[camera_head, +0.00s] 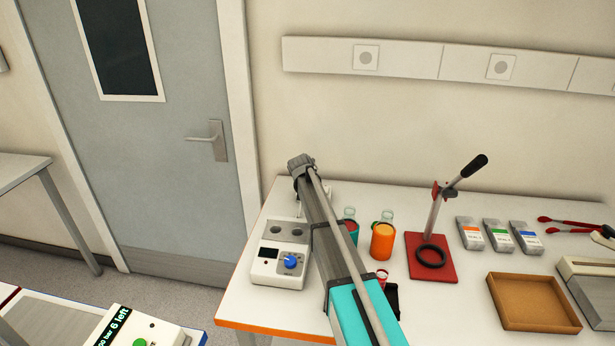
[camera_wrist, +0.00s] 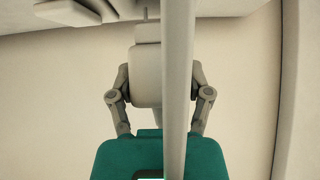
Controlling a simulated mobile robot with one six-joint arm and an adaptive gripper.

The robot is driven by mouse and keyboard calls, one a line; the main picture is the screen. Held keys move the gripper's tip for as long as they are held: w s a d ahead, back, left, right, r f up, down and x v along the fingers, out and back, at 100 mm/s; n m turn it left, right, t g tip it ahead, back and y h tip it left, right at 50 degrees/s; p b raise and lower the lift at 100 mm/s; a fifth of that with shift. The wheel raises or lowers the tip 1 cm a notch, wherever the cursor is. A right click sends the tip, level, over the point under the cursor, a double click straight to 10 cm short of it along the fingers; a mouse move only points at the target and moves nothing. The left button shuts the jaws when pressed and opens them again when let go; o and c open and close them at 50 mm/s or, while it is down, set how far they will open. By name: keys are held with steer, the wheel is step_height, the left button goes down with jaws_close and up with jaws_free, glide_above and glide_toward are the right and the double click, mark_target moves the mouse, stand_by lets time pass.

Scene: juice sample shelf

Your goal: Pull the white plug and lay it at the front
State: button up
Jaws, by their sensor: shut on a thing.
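In the wrist view my gripper (camera_wrist: 160,80) has its grey fingers closed on both sides of a pale, off-white block, which I take to be the white plug (camera_wrist: 147,78). A thin pin-like part shows at the block's far end. A long pale bar crosses in front and hides part of the block and of the right finger. In the head view my arm reaches from the bottom over the table toward the wall. The plug cannot be made out there, and my fingers are not clear.
A white device with a blue knob (camera_head: 291,261) stands left of my arm on the table (camera_head: 455,312). A cork tray (camera_head: 535,302) lies farther right. Wall sockets (camera_head: 366,58) sit above.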

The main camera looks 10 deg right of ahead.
steer(key=shift+r+p, duration=0.45)
steer(key=shift+r, duration=0.15)
step_height(320, 180, up, 13)
steer(key=p, duration=1.3)
